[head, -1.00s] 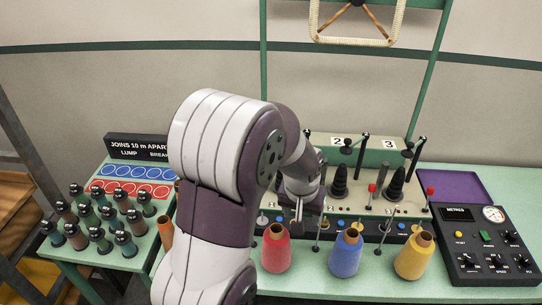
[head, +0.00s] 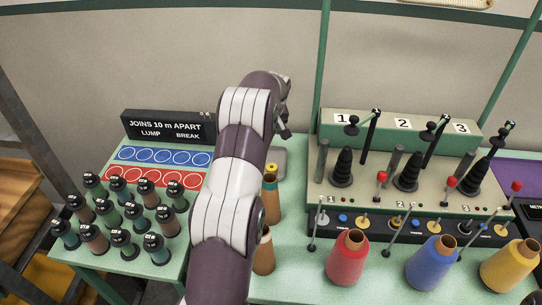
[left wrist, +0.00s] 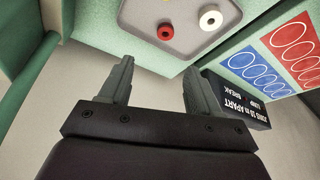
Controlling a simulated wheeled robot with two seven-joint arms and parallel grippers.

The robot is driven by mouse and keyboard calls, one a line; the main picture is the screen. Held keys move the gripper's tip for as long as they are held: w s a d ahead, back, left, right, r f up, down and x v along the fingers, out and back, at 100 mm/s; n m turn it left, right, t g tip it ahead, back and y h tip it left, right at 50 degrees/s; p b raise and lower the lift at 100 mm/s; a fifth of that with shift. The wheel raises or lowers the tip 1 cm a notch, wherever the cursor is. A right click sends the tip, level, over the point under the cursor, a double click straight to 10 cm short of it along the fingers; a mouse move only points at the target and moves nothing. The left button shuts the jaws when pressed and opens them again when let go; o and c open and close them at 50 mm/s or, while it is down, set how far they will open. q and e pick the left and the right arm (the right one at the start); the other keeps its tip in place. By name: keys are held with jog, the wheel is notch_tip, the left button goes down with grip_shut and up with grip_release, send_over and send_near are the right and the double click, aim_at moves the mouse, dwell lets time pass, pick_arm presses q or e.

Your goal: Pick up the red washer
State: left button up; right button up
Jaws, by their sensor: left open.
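The red washer (left wrist: 165,31) lies on a grey tray (left wrist: 185,42) at the top of the left wrist view. A white washer (left wrist: 210,17) lies on the tray to its right. My left gripper (left wrist: 158,68) is open and empty, its two fingers apart, below the tray edge in that picture and clear of the washer. In the head view my left gripper (head: 284,128) is raised by the grey tray (head: 280,163), and I cannot make out the red washer there; my arm covers part of that area. My right gripper is not in view.
Two brown cones (head: 270,205) stand close to my left arm. The three-station machine (head: 400,150) and red (head: 347,260), blue (head: 432,265) and yellow (head: 510,268) cones are to the right. Several dark-capped bobbins (head: 120,215) and a sign (head: 168,128) are left.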

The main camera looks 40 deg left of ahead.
pick_arm(q)
jog(key=x, duration=0.3)
jog(key=p+x, duration=0.1)
jog(key=x, duration=0.3)
jog(key=shift+s+d+f+p, duration=0.1)
jog(key=shift+s+d+p, duration=0.1)
jog(key=shift+p, duration=0.1)
jog(key=f+p, duration=0.1)
jog(key=a+f+p, duration=0.1)
jog(key=shift+s+a+f, duration=0.15)
jog(key=shift+a+f, duration=0.05)
jog(key=shift+f, duration=0.1)
jog(key=x, duration=0.2)
jog(key=shift+f, duration=0.4)
jog(key=shift+w+f, duration=0.15)
jog(key=shift+w, duration=0.15)
jog(key=shift+s, duration=0.15)
jog(key=c, duration=1.1)
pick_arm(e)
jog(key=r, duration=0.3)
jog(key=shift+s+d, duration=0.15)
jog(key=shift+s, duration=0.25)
